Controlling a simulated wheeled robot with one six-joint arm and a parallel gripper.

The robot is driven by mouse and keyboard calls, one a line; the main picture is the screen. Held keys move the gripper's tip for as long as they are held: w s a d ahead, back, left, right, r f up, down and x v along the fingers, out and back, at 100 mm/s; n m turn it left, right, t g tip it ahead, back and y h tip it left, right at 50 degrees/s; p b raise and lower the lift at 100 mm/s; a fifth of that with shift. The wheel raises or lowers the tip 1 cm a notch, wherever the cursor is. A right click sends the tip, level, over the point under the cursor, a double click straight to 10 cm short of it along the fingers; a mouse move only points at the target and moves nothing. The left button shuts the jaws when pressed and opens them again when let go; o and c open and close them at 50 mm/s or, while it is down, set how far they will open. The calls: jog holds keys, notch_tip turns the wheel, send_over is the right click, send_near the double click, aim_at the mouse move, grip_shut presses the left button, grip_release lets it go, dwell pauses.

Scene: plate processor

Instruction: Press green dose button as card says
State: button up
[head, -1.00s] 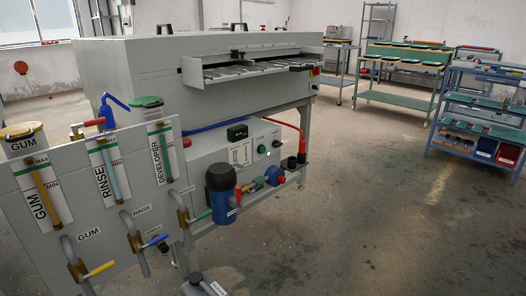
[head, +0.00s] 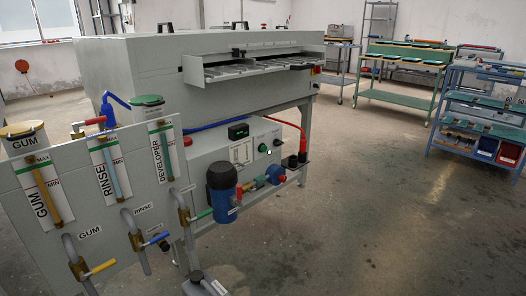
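The green dose button (head: 262,148) is small and round on the grey control panel (head: 211,159) at the front of the plate processor (head: 150,70). A pale card (head: 241,153) with print too small to read is on the panel, left of the button. A dark display (head: 238,131) sits above the card. A small bright dot shows just right of the button. My gripper is not in view, so its state and its distance from the button do not show.
A panel with gum, rinse and developer gauges (head: 163,150) and coloured valve handles stands at the left front. A blue filter housing (head: 223,196) juts out below the card. A green table (head: 398,100) and a blue rack (head: 478,140) stand right. The floor between is clear.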

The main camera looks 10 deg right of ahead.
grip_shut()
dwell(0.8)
